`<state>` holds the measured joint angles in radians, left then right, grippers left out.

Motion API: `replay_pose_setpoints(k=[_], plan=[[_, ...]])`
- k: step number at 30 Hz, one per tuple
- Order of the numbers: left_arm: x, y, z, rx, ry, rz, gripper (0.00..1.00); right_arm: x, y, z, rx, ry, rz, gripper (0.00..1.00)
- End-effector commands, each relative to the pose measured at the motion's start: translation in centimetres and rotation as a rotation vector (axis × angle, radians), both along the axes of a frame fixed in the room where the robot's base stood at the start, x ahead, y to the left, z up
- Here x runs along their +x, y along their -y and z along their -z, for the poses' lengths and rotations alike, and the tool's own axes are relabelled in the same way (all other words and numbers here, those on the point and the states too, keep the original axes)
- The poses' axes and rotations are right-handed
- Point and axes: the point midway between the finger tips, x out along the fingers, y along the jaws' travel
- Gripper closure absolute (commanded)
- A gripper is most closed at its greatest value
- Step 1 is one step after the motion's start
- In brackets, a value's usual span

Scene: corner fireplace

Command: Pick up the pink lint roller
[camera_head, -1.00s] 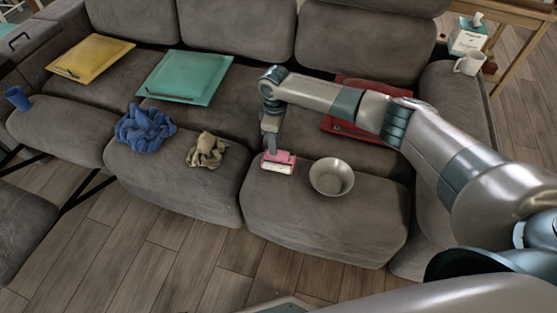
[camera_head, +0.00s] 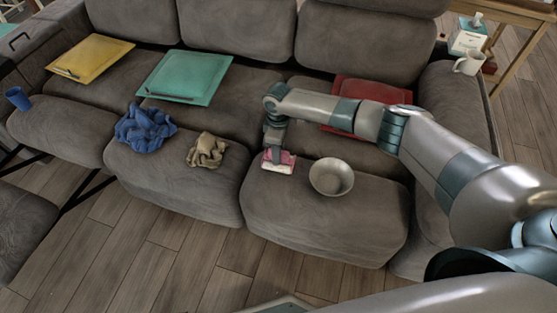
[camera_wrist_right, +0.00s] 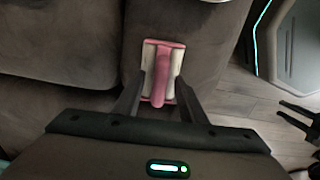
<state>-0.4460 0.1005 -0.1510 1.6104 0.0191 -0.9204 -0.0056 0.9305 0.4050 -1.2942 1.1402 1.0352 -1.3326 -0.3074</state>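The pink lint roller (camera_head: 279,162) lies on the front of the right sofa seat, pink with a white part. In the right wrist view its pink handle (camera_wrist_right: 161,82) lies over a white body and points toward the gripper's palm. My right gripper (camera_wrist_right: 158,92) is open, with one finger on each side of the handle and gaps showing between. In the head view the right gripper (camera_head: 273,153) points down at the roller, partly covering its far side. Whether the fingers touch the roller cannot be told.
A metal bowl (camera_head: 331,178) stands close to the right of the roller. A beige cloth (camera_head: 207,150) and a blue cloth (camera_head: 144,128) lie to the left. A red folder (camera_head: 372,92) lies behind my right arm. Green (camera_head: 186,77) and yellow (camera_head: 91,57) folders lie farther left.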

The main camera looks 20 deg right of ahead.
Motion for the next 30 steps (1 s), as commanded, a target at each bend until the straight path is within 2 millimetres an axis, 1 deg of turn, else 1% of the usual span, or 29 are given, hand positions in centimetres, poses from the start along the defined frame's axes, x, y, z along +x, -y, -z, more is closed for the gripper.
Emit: replay_pose_setpoints(k=[2,3,5,6,7,16,20,23,26,30], plan=[[0.0,0.0,0.0,0.000,0.000,0.000,0.65,0.0,0.0,0.0,0.000,0.000,0.000,0.62],[0.0,0.0,0.0,0.000,0.000,0.000,0.65,0.0,0.0,0.0,0.000,0.000,0.000,0.72],[0.0,0.0,0.0,0.000,0.000,0.000,0.65,0.0,0.0,0.0,0.000,0.000,0.000,0.86],[0.0,0.0,0.0,0.000,0.000,0.000,0.65,0.0,0.0,0.0,0.000,0.000,0.000,0.96],[0.0,0.0,0.0,0.000,0.000,0.000,0.65,0.0,0.0,0.0,0.000,0.000,0.000,1.00],[0.0,0.0,0.0,0.000,0.000,0.000,0.65,0.0,0.0,-0.1,0.001,0.001,0.000,1.00],[0.0,0.0,0.0,0.000,0.000,0.000,0.65,0.1,0.0,-0.4,0.001,0.002,-0.001,1.00],[0.0,0.0,0.0,0.000,0.000,0.000,0.65,0.1,0.0,-1.0,0.001,0.001,-0.001,1.00],[-0.1,0.0,0.0,0.000,0.000,0.000,0.65,0.1,-0.1,-2.1,0.002,0.002,-0.002,1.00],[-0.2,0.0,0.1,0.000,-0.003,0.000,0.65,0.1,0.0,-4.4,0.002,0.003,-0.001,1.00]])
